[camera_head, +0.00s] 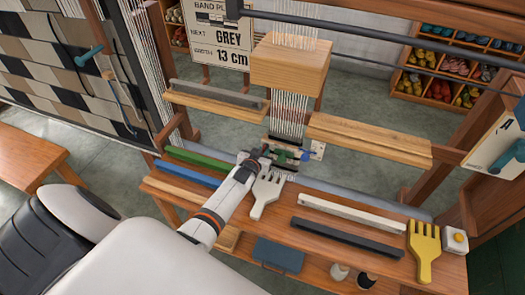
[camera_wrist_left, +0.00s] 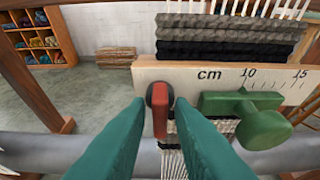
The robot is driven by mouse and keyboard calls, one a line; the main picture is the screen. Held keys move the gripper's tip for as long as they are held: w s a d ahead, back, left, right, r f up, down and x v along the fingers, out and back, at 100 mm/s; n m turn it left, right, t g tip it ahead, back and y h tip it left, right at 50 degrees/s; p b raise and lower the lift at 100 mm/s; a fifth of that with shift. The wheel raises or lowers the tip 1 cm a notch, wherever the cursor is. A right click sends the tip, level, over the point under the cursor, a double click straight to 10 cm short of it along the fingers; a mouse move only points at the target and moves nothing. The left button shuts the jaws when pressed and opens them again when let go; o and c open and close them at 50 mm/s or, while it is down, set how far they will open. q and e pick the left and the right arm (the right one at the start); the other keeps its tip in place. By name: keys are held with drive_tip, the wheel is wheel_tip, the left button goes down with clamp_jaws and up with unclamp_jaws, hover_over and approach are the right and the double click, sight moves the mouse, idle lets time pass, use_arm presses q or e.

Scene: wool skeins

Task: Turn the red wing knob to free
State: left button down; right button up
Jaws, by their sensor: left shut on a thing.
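The red wing knob (camera_wrist_left: 160,118) shows in the left wrist view, its wing pointing up and down below a dark round hub. It sits at the left end of a pale ruler bar (camera_wrist_left: 192,72) marked in cm. The two teal fingers of my left gripper (camera_wrist_left: 160,128) are shut on the wing, one on each side. In the head view my left gripper (camera_head: 258,156) reaches the loom's middle, and the red knob cannot be made out there. My right gripper is in neither view.
A green clamp with a round knob (camera_wrist_left: 262,128) sits on the bar just right of the red knob. In the head view a white comb (camera_head: 265,190) lies close to my left gripper.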

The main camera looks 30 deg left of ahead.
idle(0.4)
use_arm(q)
drive_tip(key=c, duration=1.5)
unclamp_jaws()
drive_tip(key=p+v, duration=0.1)
drive_tip(key=v, duration=1.1)
drive_tip(key=shift+w, duration=0.1)
